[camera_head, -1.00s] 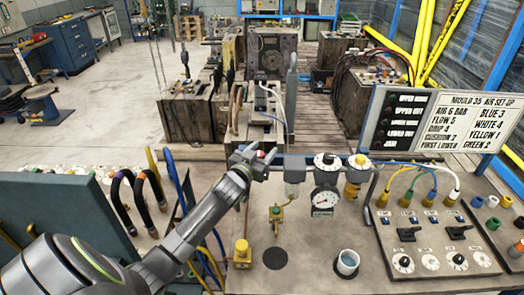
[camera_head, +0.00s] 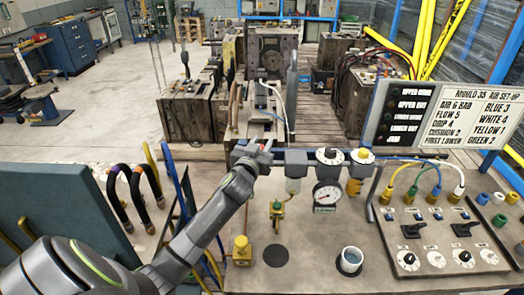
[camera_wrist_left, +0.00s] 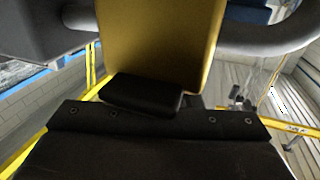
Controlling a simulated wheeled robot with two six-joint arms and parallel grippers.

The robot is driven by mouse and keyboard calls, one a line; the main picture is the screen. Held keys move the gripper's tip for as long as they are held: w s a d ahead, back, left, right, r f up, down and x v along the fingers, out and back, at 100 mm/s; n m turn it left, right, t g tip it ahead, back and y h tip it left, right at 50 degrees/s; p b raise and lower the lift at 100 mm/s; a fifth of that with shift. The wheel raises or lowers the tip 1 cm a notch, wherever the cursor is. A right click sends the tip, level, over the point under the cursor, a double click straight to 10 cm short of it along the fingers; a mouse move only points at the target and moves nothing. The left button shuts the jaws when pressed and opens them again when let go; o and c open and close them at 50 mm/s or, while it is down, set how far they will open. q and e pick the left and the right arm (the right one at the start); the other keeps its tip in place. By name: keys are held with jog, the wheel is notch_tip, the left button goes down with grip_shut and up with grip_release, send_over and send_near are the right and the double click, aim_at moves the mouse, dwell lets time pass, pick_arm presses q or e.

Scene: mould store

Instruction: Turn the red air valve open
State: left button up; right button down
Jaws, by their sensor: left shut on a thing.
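The red air valve (camera_head: 267,146) shows as a small patch of red at the left end of the air unit at the back of the bench. My left gripper (camera_head: 258,154) is at this end and shut on the valve; its fingers hide most of the red part, so I cannot tell the handle's angle. In the left wrist view the dark gripper parts (camera_wrist_left: 150,95) lie close below a yellow block, and the red valve is not visible. The round pressure gauge (camera_head: 327,195) hangs under the unit; its reading is too small to tell. My right gripper is not in view.
A brass fitting (camera_head: 277,210), a yellow knob (camera_head: 242,249) and a white cup (camera_head: 349,261) stand on the bench. A switch panel (camera_head: 430,240) with coloured hoses and a set-up board (camera_head: 460,118) are at right.

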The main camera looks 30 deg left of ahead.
pick_arm(q)
jog(key=n+g+y+b, duration=0.3)
jog(key=y+b, duration=0.1)
jog(key=n+g+y+b, duration=0.3)
jog(key=y+b, duration=0.1)
jog(key=b, duration=0.1)
jog(key=s+a+n+g+y+b, duration=0.1)
jog(key=n+g+y+b, duration=0.2)
jog(key=b, duration=0.2)
jog(key=shift+a+f+n+g+y, duration=0.1)
jog(key=shift+f+n+g+y, duration=0.1)
jog(key=shift+n+g+y, duration=0.15)
jog(key=shift+s+a+r+n+g+y+b, duration=0.1)
jog(key=shift+n+g+y+b, duration=0.2)
jog(key=shift+n+g+b, duration=0.2)
jog(key=shift+r+n+g+y+b, duration=0.1)
jog(key=shift+n+g+y+b, duration=0.15)
jog(key=shift+n+g+b, duration=0.25)
jog(key=shift+g, duration=0.25)
jog(key=o, duration=1)
jog(key=shift+b+v, duration=2.35)
jog(key=shift+v, duration=6.35)
